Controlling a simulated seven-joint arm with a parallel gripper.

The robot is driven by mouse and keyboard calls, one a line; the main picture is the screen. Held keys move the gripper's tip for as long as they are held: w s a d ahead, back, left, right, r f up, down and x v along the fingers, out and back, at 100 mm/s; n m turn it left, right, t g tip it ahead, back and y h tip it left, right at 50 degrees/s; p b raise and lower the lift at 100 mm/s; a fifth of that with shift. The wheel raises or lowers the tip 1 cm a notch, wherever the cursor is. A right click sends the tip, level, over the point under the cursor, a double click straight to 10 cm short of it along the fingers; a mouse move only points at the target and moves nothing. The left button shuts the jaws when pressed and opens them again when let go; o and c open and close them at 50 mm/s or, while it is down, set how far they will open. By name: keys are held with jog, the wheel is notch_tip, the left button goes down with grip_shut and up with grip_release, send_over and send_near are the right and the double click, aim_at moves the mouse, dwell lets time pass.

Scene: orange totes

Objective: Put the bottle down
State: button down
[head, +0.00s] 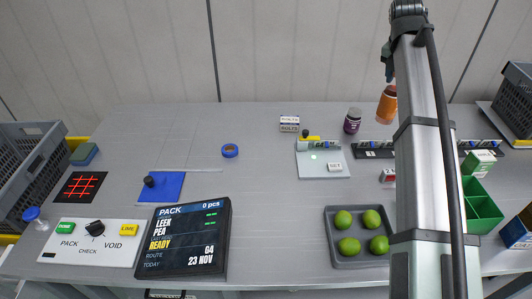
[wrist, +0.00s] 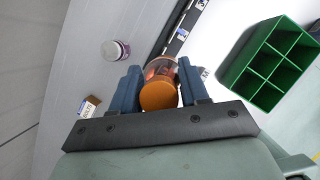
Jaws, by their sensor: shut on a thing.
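An orange bottle (head: 387,104) shows in the head view at the back right, just left of my arm. It looks tilted a little, and it appears to be off the table. In the wrist view the bottle (wrist: 160,90) sits between the two blue fingers, with its round orange end toward the camera. My gripper (wrist: 160,88) is shut on it. In the head view my gripper is mostly hidden behind my arm, with only a bluish part (head: 387,62) showing above the bottle.
A dark purple jar (head: 352,121) stands left of the bottle. A black strip (head: 374,150) lies in front. A green divided box (head: 482,207) is at the right. A grey tray (head: 345,262) holds several limes. The table's middle back is mostly clear.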

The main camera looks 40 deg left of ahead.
jog(key=s+a+n+y, duration=0.2)
jog(key=s+a+n, duration=0.4)
jog(key=s+a, duration=2.25)
jog(key=s+f+x, duration=0.1)
jog(key=s+x, duration=0.2)
jog(key=x, duration=1.1)
jog(key=shift+d+f, duration=0.2)
jog(key=shift+f, duration=0.4)
jog(key=c, duration=0.6)
grip_release()
jog(key=shift+f, duration=0.1)
jog(key=shift+o, duration=0.2)
jog(key=v, duration=1.2)
